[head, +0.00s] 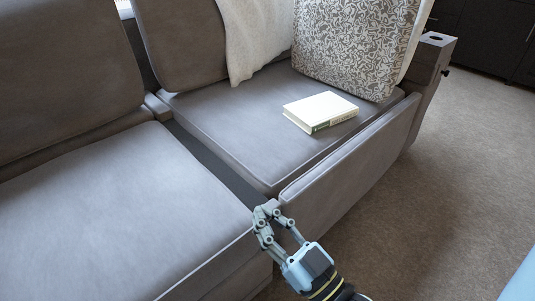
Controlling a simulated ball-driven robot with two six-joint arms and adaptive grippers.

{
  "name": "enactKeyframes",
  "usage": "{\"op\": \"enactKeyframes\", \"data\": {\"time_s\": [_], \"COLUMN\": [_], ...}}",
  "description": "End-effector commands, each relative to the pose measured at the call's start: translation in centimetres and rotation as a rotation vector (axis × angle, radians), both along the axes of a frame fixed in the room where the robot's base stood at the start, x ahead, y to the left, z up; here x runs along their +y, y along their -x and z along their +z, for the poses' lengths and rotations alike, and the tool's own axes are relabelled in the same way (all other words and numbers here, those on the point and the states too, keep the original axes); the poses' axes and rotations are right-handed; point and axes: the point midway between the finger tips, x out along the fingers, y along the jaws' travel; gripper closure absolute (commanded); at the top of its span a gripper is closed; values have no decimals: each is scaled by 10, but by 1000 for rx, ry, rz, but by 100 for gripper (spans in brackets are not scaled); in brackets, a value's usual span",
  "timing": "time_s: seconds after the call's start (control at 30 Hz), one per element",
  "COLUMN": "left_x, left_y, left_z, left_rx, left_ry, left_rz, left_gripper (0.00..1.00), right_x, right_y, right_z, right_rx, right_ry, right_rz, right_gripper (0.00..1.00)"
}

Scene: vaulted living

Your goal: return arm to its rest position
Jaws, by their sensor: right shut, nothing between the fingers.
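My right gripper (268,211) shows in the head view at the lower middle, with its arm coming in from the bottom edge. Its fingers are shut and empty. The fingertips are in front of the gap between the two grey seat sections, near the front corner of the armrest panel. I cannot tell whether they touch the sofa. My left gripper is not in view.
A grey sofa (110,215) fills the left and middle. A white book (320,109) lies flat on its far seat, near a patterned cushion (350,45) and a pale throw (252,38). Bare carpet (450,170) lies to the right. Dark cabinets (495,35) stand at the back right.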

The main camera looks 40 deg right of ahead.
Motion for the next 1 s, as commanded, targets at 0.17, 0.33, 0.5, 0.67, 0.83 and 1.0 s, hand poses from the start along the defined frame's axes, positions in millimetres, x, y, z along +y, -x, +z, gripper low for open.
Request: {"op": "enactKeyframes", "data": {"time_s": [0.17,0.33,0.5,0.67,0.83,1.0], "left_x": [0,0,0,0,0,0], "left_y": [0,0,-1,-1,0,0], "left_z": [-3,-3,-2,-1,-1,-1], "left_rx": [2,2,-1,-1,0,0], "left_ry": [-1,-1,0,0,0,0], "left_rz": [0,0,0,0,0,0], "left_gripper": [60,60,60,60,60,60], "right_x": [0,0,0,0,-6,-17], "right_y": [46,72,82,82,90,56], "right_z": [-21,-30,-32,-32,-27,-30], "right_rx": [13,10,6,5,3,159], "right_ry": [0,0,0,0,13,42], "right_rz": [0,0,0,0,9,22], "right_gripper": [100,100,100,100,100,100]}}
